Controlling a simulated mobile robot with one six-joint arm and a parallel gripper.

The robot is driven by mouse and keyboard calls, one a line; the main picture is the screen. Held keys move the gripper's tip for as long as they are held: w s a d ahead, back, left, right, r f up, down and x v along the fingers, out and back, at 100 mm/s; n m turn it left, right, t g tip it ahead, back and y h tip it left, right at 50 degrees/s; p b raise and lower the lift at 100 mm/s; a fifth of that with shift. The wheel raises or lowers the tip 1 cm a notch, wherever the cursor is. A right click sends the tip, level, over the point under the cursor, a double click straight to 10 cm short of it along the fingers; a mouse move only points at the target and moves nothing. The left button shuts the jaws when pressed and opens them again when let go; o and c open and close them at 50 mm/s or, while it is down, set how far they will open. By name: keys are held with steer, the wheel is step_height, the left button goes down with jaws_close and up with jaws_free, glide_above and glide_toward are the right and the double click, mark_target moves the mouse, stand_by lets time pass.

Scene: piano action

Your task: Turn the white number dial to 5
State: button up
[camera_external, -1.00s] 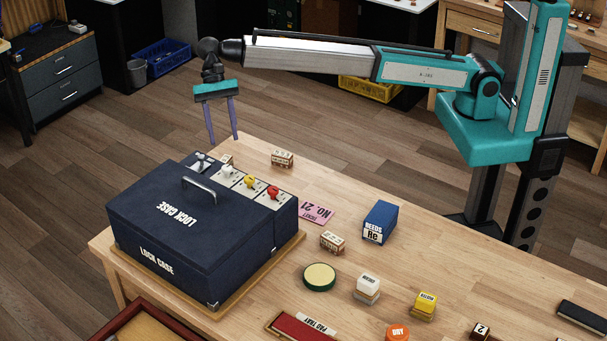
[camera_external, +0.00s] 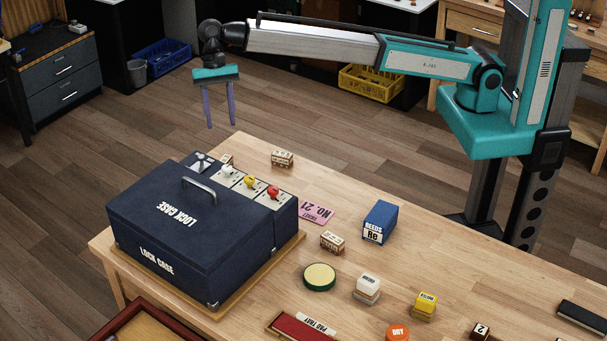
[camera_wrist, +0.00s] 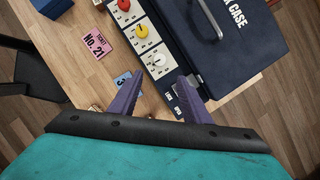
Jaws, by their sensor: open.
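The dark blue lock case (camera_external: 185,222) stands on a wooden base at the left end of the table. Along its back edge is a panel with a white dial (camera_external: 228,169), a yellow dial (camera_external: 250,182) and a red dial (camera_external: 274,192). In the wrist view the white dial (camera_wrist: 157,60) is the nearest of the three to my fingers; its exact setting is too small to read. My gripper (camera_external: 219,125) is open and empty, fingers pointing down, in the air above and behind the white dial. Its purple fingers also show in the wrist view (camera_wrist: 160,97).
A silver switch (camera_external: 202,160) is on the panel beside the white dial, and a metal handle (camera_external: 199,190) rises from the lid. A pink ticket (camera_external: 316,211), a blue reeds box (camera_external: 380,222) and small blocks (camera_external: 283,158) lie to the right.

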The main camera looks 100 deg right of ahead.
steer(key=b, duration=0.3)
glide_toward(227, 167)
steer(key=shift+p+x, duration=1.05)
steer(key=shift+x, duration=2.95)
steer(key=shift+d, duration=0.1)
steer(key=c, duration=1)
